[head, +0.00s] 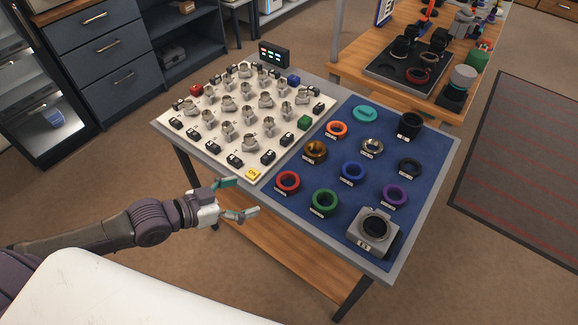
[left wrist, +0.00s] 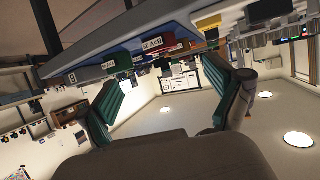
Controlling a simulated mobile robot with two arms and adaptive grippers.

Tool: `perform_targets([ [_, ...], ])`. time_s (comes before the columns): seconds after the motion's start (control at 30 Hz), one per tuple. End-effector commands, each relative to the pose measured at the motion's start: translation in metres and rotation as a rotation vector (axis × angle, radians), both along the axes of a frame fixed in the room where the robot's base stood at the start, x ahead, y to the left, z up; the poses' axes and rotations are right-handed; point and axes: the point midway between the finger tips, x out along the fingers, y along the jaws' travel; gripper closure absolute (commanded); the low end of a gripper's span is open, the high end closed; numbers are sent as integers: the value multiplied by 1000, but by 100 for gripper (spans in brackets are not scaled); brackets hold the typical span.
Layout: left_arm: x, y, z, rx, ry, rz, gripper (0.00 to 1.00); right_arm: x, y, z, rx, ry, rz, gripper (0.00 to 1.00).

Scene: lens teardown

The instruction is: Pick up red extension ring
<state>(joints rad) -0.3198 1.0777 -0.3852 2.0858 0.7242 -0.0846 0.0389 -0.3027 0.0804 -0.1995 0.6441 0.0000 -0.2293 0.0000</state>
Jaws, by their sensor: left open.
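A red ring (head: 287,182) lies flat on the blue mat (head: 330,222), at the front left part of the mat near the table's front edge. A small label sits in front of it, too small to read. My left gripper (head: 240,198) is open and empty, to the left of the red ring and apart from it, by the table's front edge. In the left wrist view its two green-padded fingers (left wrist: 172,98) are spread with nothing between them. My right gripper is not in view.
A white board (head: 190,117) with several small parts is left. A wooden table (head: 345,58) stands behind.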

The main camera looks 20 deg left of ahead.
Motion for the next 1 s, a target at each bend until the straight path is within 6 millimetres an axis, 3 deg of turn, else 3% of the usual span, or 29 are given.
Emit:
perform_targets([
  [0.17, 11, -3, -1, -5, -6, 4, 8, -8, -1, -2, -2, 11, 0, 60],
  [0.5, 56, -39, -24, -5, -4, 3, 8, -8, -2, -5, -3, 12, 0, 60],
  [0.77, 69, -52, -29, -3, -3, 1, 8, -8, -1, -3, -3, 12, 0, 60],
  [1.0, 95, -75, -38, -3, -4, 1, 8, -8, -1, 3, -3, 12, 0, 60],
])
